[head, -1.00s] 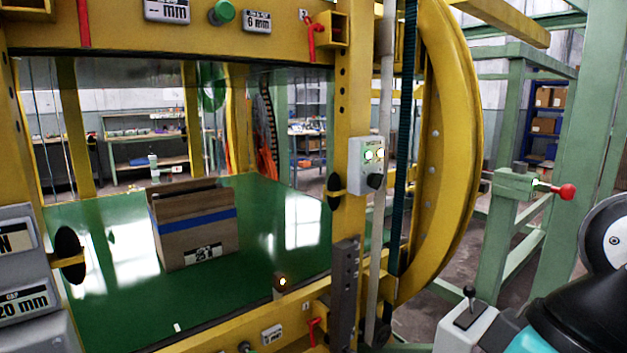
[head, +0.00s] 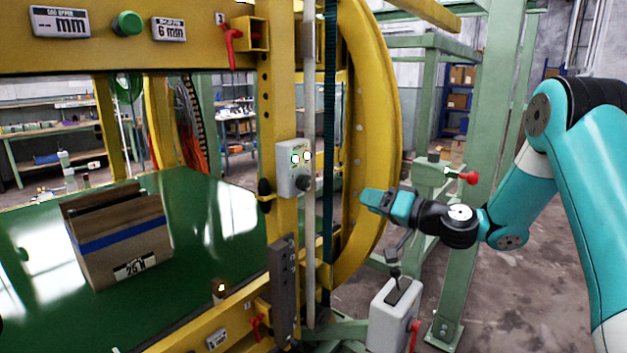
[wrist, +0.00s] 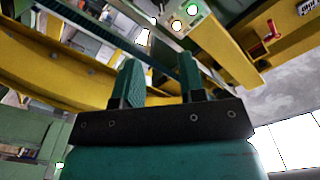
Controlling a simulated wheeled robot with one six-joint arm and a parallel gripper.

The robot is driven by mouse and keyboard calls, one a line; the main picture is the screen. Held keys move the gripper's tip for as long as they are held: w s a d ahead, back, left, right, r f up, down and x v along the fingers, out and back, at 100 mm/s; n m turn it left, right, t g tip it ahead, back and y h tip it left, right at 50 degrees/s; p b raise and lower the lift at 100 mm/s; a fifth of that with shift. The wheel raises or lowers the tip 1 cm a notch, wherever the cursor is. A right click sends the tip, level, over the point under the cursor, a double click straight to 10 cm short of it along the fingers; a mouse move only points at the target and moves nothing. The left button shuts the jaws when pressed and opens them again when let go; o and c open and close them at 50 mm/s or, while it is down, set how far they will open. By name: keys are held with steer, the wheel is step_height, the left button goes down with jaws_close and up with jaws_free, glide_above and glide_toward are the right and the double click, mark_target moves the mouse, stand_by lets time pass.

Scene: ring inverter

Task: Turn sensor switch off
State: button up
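A grey switch box (head: 297,168) is mounted on the yellow upright post. It has two lit lamps and a dark knob (head: 304,183) at its lower right; its label is too small to read, and so is the knob's setting. The box also shows upside down at the top of the wrist view (wrist: 182,12). My gripper (head: 368,199) is to the right of the box and a little lower in the head view, in front of the yellow ring and apart from the box. In the wrist view its two teal fingers stand apart with nothing between them.
The big yellow ring (head: 378,120) stands beside the post. A red-knobbed lever (head: 470,178) sits on the green frame, and a grey lever box (head: 394,318) is below my arm. A brown box (head: 120,235) lies on the green table.

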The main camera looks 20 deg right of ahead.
mark_target(310, 183)
steer(key=p+x, duration=0.7)
steer(key=x, duration=1)
steer(key=shift+s, duration=0.1)
jaws_close()
